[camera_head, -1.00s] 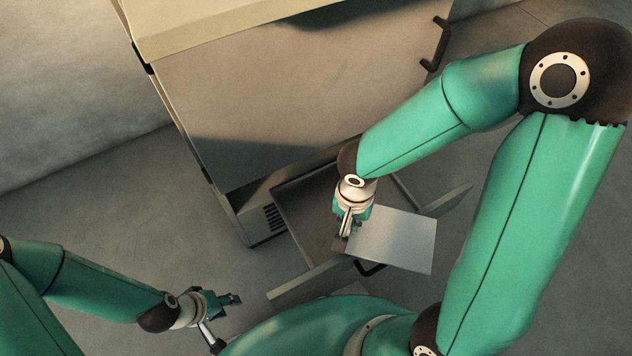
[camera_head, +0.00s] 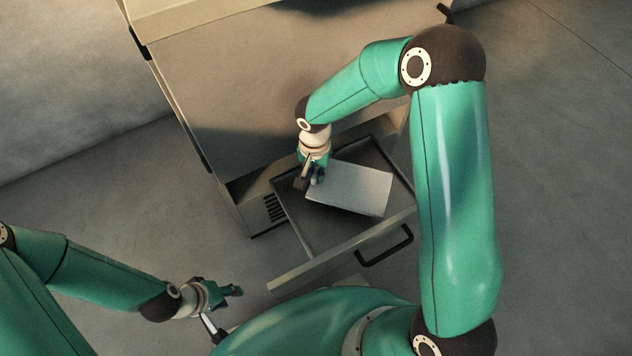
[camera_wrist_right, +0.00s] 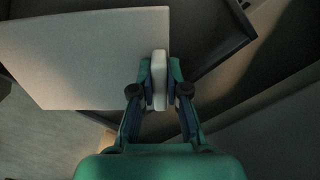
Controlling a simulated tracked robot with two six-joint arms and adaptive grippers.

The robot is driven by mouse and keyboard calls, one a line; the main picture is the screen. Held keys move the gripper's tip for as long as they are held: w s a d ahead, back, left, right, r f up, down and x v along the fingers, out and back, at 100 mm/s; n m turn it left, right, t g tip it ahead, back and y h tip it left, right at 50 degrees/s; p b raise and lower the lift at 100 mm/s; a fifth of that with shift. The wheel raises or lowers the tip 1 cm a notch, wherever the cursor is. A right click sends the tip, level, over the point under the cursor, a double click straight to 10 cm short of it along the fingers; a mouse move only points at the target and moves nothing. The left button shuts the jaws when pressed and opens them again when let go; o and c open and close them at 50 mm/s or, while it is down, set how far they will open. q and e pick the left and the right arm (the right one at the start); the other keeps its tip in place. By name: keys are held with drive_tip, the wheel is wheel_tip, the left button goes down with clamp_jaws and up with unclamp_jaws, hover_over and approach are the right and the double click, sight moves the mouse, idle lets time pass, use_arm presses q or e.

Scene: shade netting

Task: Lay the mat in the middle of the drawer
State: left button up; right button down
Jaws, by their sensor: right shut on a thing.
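The mat (camera_head: 350,188) is a flat, pale grey rectangle. My right gripper (camera_head: 309,180) is shut on its left edge in the head view and holds it over the open drawer (camera_head: 318,232). In the right wrist view, the mat (camera_wrist_right: 85,55) reaches left from the fingers (camera_wrist_right: 160,82), which grip a thick white edge piece. I cannot tell whether the mat touches the drawer floor. The drawer is dark inside, with a pale front and a black handle (camera_head: 386,247). My left gripper (camera_head: 232,291) is empty, low at the left; its finger gap is too small to judge.
The drawer slides out from the bottom of a large beige cabinet (camera_head: 270,95), which has a vent (camera_head: 273,207) beside the opening. The grey floor (camera_head: 120,220) to the left is clear. My right arm hides the area right of the drawer.

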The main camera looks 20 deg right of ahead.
wheel_tip(320, 180, down, 5)
drive_tip(key=shift+r+b, duration=0.1)
drive_tip(key=shift+b, duration=0.65)
drive_tip(key=shift+w+f, duration=0.2)
drive_tip(key=shift+f, duration=0.05)
drive_tip(key=shift+r, duration=0.1)
drive_tip(key=c, duration=1.2)
unclamp_jaws()
